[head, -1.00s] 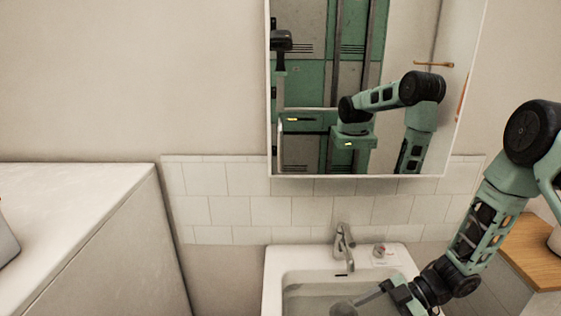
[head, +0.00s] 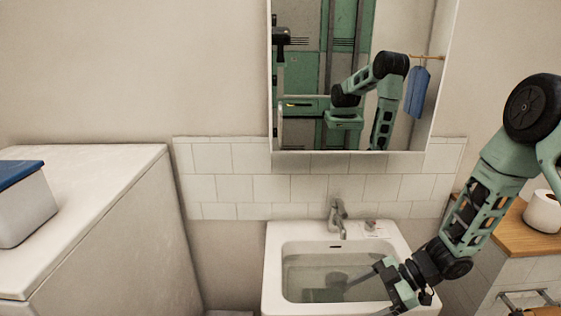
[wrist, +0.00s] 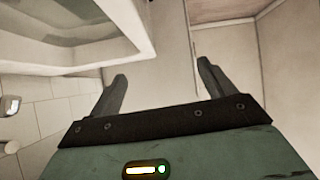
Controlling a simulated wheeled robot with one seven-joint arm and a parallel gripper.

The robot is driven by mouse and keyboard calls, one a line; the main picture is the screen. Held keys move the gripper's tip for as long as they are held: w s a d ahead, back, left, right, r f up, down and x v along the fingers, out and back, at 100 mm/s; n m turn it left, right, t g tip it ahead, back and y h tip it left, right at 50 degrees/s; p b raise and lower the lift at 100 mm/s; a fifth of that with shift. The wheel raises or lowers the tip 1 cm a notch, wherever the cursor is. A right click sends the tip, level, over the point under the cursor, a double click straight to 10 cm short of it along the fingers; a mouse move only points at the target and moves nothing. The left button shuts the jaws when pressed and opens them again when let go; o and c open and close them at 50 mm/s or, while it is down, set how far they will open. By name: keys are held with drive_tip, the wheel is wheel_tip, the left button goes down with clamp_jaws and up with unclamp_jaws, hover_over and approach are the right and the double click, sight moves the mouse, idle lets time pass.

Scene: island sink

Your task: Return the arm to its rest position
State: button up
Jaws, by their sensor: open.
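My green and black arm (head: 480,205) comes in from the right in the head view and reaches down to the left. My gripper (head: 362,297) is at its end, over the right front part of the white sink (head: 283,238). In the wrist view my gripper (wrist: 162,72) shows two dark fingers spread apart with nothing between them. The sink rim (wrist: 140,35) is beyond the left finger in that view. I cannot tell how high the gripper is above the rim.
A grey faucet (head: 338,218) stands behind the basin, which holds water. A mirror cabinet (head: 350,100) hangs above, reflecting my arm. A blue-lidded box (head: 22,215) sits on the left white unit (head: 90,220). A toilet roll (head: 542,212) stands on a wooden top (head: 510,232) at right.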

drive_tip(key=w+a+r+m+t+h+b, duration=0.4)
drive_tip(key=r+m+t+h, duration=0.1)
drive_tip(key=r+h, duration=0.1)
drive_tip(key=s+r+m+g+h+b, duration=0.2)
drive_tip(key=s+r+m, duration=0.1)
drive_tip(key=s, duration=1)
drive_tip(key=s+a+r+m+g+h+b, duration=0.1)
drive_tip(key=s+r+m+g+h+b, duration=0.1)
drive_tip(key=s, duration=1.1)
drive_tip(key=shift+a+r+m+g+b, duration=0.15)
drive_tip(key=shift+r+m+g+b, duration=0.15)
drive_tip(key=shift+r+m+b, duration=0.3)
